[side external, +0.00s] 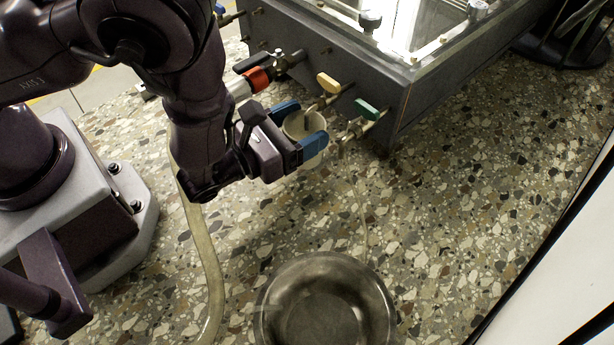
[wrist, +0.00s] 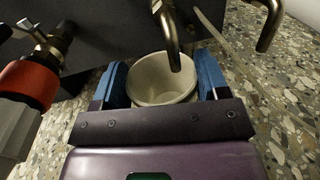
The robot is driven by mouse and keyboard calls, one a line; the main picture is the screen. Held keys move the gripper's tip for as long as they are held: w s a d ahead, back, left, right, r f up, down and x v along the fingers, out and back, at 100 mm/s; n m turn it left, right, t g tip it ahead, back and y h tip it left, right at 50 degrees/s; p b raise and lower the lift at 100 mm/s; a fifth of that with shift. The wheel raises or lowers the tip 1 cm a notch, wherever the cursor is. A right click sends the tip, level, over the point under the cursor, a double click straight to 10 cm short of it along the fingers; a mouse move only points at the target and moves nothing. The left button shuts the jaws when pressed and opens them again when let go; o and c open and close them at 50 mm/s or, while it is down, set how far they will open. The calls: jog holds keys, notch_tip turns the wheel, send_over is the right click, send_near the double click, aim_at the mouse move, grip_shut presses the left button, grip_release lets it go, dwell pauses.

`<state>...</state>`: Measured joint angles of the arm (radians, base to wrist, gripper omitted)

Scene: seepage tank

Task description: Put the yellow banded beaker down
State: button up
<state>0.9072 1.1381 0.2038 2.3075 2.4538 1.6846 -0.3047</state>
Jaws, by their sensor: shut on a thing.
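A pale, cream-coloured beaker (side external: 311,161) is held between the blue fingers of my gripper (side external: 300,128) in the side external view. My gripper is shut on it, with one finger on each side. In the wrist view the beaker (wrist: 150,82) is upright, its mouth open to the camera, with a metal spout (wrist: 170,32) reaching over it. The beaker is off the floor, by the yellow-handled tap (side external: 328,83). No yellow band is visible on it; the fingers cover part of its sides.
The dark tank (side external: 385,90) carries a green-handled tap (side external: 366,109) and a red-collared fitting (side external: 258,79). A hose (side external: 205,255) lies left. Speckled floor is clear on the right.

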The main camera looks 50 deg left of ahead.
aim_at(304, 124)
jog(key=r+h, duration=0.1)
jog(key=d+m+h, duration=0.1)
jog(key=r+h, duration=0.1)
jog(key=shift+s+d+r+m+g, duration=0.15)
jog(key=shift+s+r+m+g, duration=0.15)
jog(key=shift+s+r+m, duration=0.1)
jog(key=shift+d+f, duration=0.1)
jog(key=shift+f, duration=3.85)
jog(key=shift+f, duration=0.1)
jog(key=o, duration=0.9)
